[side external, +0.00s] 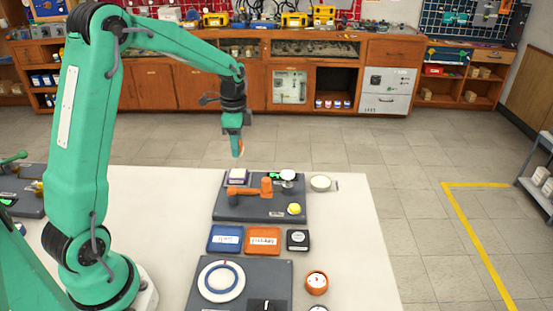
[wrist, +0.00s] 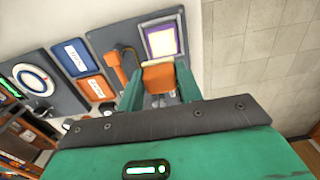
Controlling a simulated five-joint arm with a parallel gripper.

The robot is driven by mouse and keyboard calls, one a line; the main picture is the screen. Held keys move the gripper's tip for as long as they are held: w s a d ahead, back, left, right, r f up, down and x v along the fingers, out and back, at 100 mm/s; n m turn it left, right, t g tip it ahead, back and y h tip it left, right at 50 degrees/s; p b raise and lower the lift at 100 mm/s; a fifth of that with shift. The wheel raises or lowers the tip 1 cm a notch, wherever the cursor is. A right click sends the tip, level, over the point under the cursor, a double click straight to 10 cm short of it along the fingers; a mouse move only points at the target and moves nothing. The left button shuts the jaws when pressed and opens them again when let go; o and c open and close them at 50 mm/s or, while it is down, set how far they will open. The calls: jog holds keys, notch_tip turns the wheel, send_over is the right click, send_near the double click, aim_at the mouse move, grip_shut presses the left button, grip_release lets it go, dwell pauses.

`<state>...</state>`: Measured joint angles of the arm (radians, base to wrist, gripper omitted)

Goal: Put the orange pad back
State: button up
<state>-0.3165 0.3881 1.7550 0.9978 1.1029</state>
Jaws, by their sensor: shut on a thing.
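My gripper (side external: 237,146) is shut on the orange pad (wrist: 158,77). In the wrist view the pad sits between the two green fingers, its flat face toward the camera. In the side view only a small orange-and-white end of it (side external: 240,148) shows below the fingers, held in the air above and behind the grey board (side external: 230,209). An orange tray (side external: 264,234) with a white label lies on the table beside a blue tray (side external: 225,238). The orange tray also shows in the wrist view (wrist: 96,89).
A purple-framed pale block (side external: 237,177), an orange fixture (side external: 250,189) and a yellow-green round part (side external: 294,209) are on the grey board. A black square gauge (side external: 298,240), a white dial with a blue ring (side external: 221,281) and an orange round gauge (side external: 316,282) stand nearer. The table's right side is clear.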

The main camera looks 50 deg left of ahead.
jog(key=w+d+f, duration=0.1)
jog(key=w+d, duration=0.1)
jog(key=d, duration=1.4)
jog(key=w+d+f, duration=0.1)
jog(key=w+d, duration=0.2)
jog(key=d, duration=1.2)
send_over(322, 207)
notch_tip(322, 207, down, 7)
jog(key=shift+r, duration=0.15)
jog(key=shift+d+f, duration=0.1)
jog(key=shift+f, duration=1.9)
jog(key=shift+f, duration=0.1)
jog(key=o, duration=0.9)
